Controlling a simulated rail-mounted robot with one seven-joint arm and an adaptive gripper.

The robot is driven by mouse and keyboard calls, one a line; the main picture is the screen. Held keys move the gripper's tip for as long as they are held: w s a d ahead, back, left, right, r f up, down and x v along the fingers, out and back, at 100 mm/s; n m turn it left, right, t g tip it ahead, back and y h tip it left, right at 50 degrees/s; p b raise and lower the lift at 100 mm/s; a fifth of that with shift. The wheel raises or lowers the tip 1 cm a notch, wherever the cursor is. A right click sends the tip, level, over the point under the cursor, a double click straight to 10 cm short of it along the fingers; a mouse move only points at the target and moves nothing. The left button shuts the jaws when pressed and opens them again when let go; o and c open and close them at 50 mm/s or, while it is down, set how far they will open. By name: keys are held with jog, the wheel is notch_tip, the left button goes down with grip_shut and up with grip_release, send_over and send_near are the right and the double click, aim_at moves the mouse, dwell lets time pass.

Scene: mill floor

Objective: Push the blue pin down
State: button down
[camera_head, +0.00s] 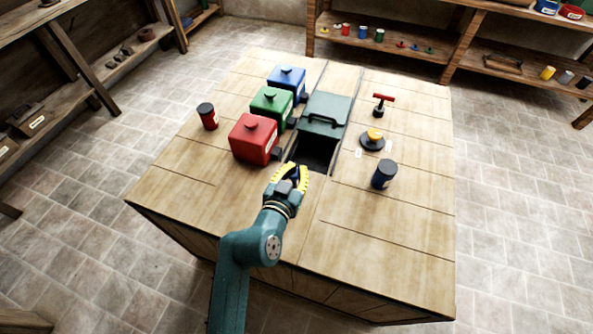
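I cannot pick out a blue pin with certainty. A blue box (286,79) with a knobbed lid stands at the far end of a row, behind a green box (272,105) and a red box (254,138). A small dark piece (305,97) sits at the blue box's right side. My gripper (296,169) is over the near middle of the table, right of and nearer than the red box, well short of the blue box. Its yellow fingers look apart, with nothing seen between them.
A dark green lidded bin (325,115) with an open dark recess (314,153) lies ahead of my gripper. Right of it stand a red T-handle (384,100), a yellow knob (374,136) and a dark blue can (384,175). A red can (208,117) stands left. The near-right tabletop is clear.

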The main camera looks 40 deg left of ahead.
aim_at(296, 179)
notch_tip(296, 179, down, 4)
jog(key=b, duration=0.3)
jog(key=shift+b, duration=0.35)
jog(key=shift+r, duration=0.3)
notch_tip(296, 179, up, 5)
jog(key=p, duration=0.4)
jog(key=shift+d+p, duration=0.1)
jog(key=shift+p, duration=0.2)
jog(key=f+v, duration=0.1)
jog(key=v, duration=0.9)
jog(key=shift+f, duration=0.2)
